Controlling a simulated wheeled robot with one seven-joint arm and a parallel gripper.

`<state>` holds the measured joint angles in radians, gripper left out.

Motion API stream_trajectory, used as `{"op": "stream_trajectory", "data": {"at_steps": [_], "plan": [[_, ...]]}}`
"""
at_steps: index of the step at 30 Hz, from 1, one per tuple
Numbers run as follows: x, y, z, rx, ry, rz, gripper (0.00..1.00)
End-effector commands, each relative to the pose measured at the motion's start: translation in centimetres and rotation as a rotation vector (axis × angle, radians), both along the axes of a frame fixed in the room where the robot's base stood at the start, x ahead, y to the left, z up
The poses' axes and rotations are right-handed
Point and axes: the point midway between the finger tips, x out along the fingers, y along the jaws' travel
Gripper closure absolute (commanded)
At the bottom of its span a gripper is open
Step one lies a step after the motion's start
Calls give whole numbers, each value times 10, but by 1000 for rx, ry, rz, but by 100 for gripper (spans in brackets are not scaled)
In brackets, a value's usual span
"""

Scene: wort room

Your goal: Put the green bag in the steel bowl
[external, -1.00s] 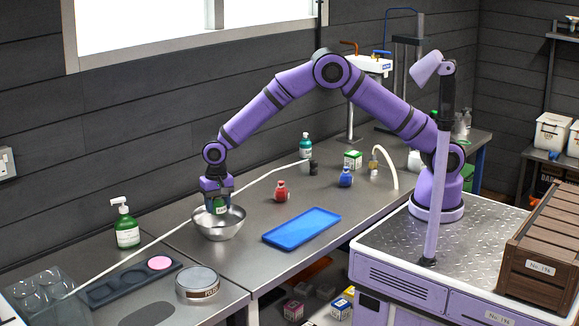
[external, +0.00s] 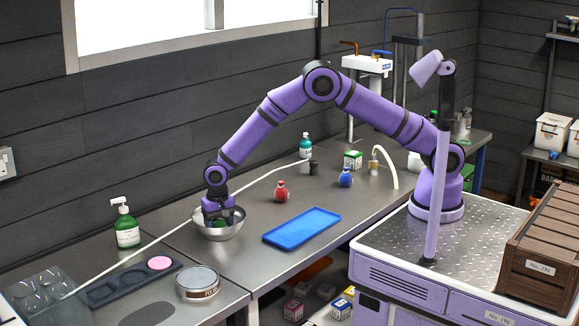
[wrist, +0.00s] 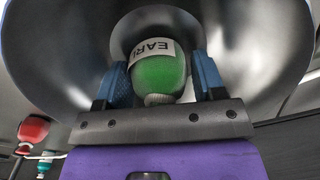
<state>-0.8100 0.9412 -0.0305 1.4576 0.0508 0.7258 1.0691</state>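The green bag (wrist: 160,75), with a white label, sits in the steel bowl (external: 222,236), low against its inside. In the wrist view the bowl's inner wall (wrist: 255,45) curves around it. My gripper (external: 219,215) is down at the bowl with its fingers inside the rim. The fingers stand open on both sides of the bag, with narrow gaps showing in the wrist view. In the external view the bag is mostly hidden by the fingers and the rim.
A blue tray (external: 302,227) lies right of the bowl. A red bag (external: 281,192) and a blue bag (external: 345,177) stand behind it. A green pump bottle (external: 126,225) and a round tin (external: 198,283) are to the left. A pale hose crosses behind the bowl.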

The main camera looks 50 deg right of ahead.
Motion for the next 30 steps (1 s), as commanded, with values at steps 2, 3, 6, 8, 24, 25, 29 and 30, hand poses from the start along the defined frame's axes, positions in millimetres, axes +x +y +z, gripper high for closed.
{"op": "stream_trajectory", "data": {"at_steps": [2, 3, 6, 8, 24, 25, 29, 30], "plan": [[0, 0, 0, 0, 0, 0, 25], [0, 0, 0, 0, 0, 0, 25], [0, 0, 0, 0, 0, 0, 25], [0, 0, 0, 0, 0, 0, 25], [0, -1, 76, 3, -2, 0, 25], [0, -1, 82, 3, -2, 0, 25], [0, -1, 102, 2, -2, 0, 25], [0, -2, 107, 3, -2, 0, 25]]}}
